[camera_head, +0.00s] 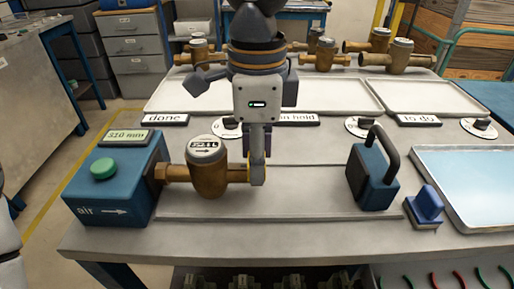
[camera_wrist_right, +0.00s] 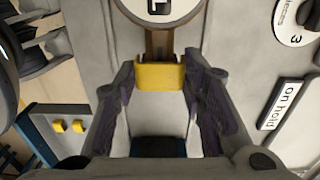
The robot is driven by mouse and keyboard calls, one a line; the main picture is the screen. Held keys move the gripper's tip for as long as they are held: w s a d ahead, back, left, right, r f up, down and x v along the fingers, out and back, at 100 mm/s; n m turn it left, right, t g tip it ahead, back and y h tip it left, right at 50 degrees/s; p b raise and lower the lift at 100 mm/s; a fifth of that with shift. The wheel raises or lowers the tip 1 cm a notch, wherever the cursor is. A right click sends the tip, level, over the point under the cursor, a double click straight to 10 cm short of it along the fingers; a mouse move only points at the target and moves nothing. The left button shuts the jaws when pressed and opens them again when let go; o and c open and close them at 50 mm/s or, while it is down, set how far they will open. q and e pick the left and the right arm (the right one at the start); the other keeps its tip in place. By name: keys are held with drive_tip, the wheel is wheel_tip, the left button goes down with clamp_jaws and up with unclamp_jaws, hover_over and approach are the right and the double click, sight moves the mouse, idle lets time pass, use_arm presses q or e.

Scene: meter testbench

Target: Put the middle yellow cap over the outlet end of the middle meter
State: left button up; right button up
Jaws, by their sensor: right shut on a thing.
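A brass meter (camera_head: 207,170) with a round dial lies on the bench, its left end against the blue air box (camera_head: 115,182). Its right pipe end runs to my right gripper (camera_head: 258,180), which hides the tip in the head view. In the right wrist view, my right gripper (camera_wrist_right: 159,82) is shut on a yellow cap (camera_wrist_right: 160,77). The cap is at the end of the meter's brass pipe (camera_wrist_right: 159,45); I cannot tell how far over the pipe it sits. My left gripper is not in view; a white arm part shows at the left edge.
A blue block with a dark handle (camera_head: 373,170) and a small blue stand (camera_head: 425,206) are to the right. Several other meters (camera_head: 398,57) stand behind the white trays (camera_head: 425,97).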

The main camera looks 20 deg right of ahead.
drive_tip(key=shift+f, duration=0.4)
drive_tip(key=o, duration=0.9)
drive_tip(key=shift+o, duration=0.6)
drive_tip(key=o, duration=0.4)
drive_tip(key=shift+r, duration=3.5)
